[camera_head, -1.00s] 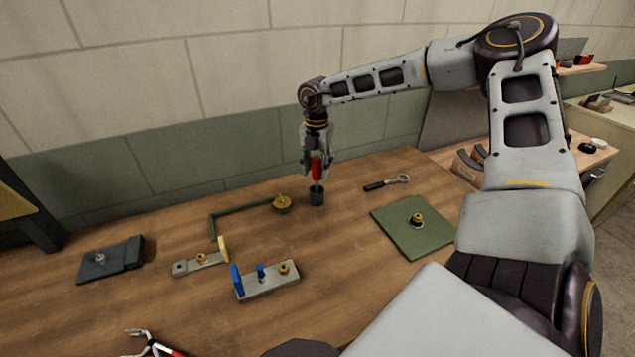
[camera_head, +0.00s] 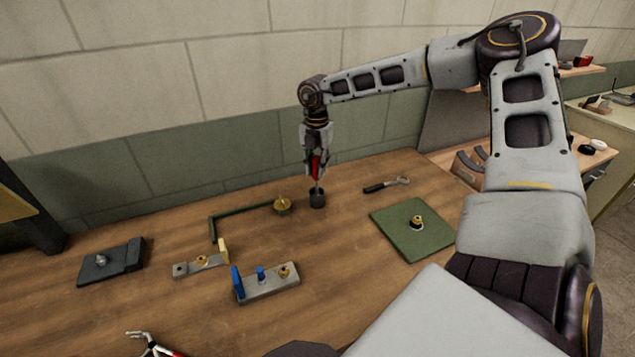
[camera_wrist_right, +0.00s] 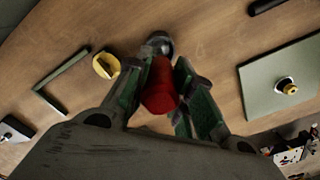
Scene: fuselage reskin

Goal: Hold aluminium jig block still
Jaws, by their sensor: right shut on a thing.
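A light grey metal block (camera_head: 272,288) with a blue plate at one end, a blue peg and a brass fitting lies on the table, front centre; it looks like the aluminium jig block. No gripper touches it. My right gripper (camera_head: 316,172) is well behind it, pointing down and shut on a red-handled tool (camera_head: 316,165). The red handle (camera_wrist_right: 160,88) also shows between the fingers in the right wrist view. The tool's thin shank reaches down to a dark round cup (camera_head: 317,201); whether its tip is inside is unclear. My left gripper is not in view.
A smaller grey block with brass (camera_head: 200,263), a dark fixture (camera_head: 110,262), a green angled rod (camera_head: 240,214), a brass knob (camera_head: 282,204), a ratchet-like tool (camera_head: 386,185) and a green plate (camera_head: 412,232) lie around. Red-handled pliers (camera_head: 150,342) lie at the front edge.

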